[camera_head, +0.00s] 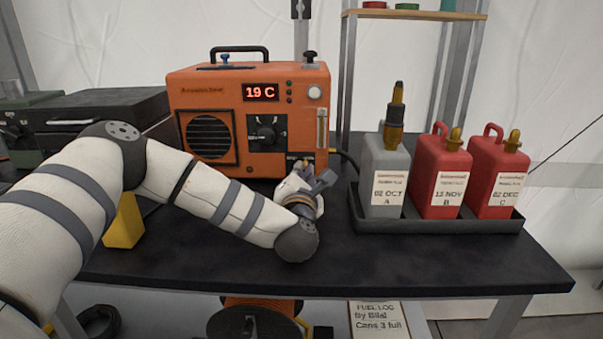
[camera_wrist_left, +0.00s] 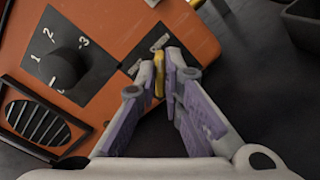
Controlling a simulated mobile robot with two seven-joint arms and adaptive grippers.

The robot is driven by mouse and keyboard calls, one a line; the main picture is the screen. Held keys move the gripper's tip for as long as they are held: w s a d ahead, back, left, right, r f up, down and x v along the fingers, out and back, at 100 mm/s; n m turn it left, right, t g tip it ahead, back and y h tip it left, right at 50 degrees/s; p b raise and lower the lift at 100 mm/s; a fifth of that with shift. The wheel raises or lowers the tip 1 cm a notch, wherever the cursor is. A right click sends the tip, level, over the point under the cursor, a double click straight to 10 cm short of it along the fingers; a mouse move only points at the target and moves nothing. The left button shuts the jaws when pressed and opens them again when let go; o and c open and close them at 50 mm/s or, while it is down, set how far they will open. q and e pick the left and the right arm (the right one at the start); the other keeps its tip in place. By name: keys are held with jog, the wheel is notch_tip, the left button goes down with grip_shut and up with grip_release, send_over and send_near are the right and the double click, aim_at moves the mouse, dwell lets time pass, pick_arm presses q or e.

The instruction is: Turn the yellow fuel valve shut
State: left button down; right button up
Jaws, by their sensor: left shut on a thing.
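The orange heater (camera_head: 245,110) stands on the dark table, its display reading 19 C. Its yellow fuel valve (camera_wrist_left: 159,75) is at the lower right of the front panel. My left gripper (camera_wrist_left: 163,72) has its fingertips closed on both sides of the yellow valve handle. In the head view my left gripper (camera_head: 316,180) is at the heater's lower right front, and the valve is mostly hidden there. My right gripper is in neither view.
A black dial (camera_wrist_left: 64,68) numbered 1 to 3 is on the panel beside the valve. A black tray (camera_head: 450,226) holds a grey can (camera_head: 385,165) and two red cans (camera_head: 440,165) to the right. The front right table top is clear. A yellow block (camera_head: 124,222) is behind my left arm.

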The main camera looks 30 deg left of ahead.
pick_arm(q)
jog(key=shift+f+n, duration=0.1)
jog(key=shift+n, duration=0.2)
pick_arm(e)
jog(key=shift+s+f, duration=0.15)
pick_arm(q)
jog(key=n+b, duration=0.1)
jog(key=n, duration=0.3)
jog(key=shift+a+f+b, duration=0.1)
jog(key=shift+b, duration=0.2)
jog(key=n+b, duration=0.2)
jog(key=n, duration=0.2)
jog(key=shift+s+a+f+n+b, duration=0.1)
jog(key=shift+n+b, duration=0.2)
jog(key=n+b, duration=0.4)
jog(key=n, duration=0.1)
jog(key=shift+a+b, duration=0.1)
jog(key=shift+b, duration=0.2)
jog(key=shift+s+r+n+b, duration=0.1)
jog(key=shift+r+n+b, duration=0.1)
jog(key=shift+n+b, duration=1.65)
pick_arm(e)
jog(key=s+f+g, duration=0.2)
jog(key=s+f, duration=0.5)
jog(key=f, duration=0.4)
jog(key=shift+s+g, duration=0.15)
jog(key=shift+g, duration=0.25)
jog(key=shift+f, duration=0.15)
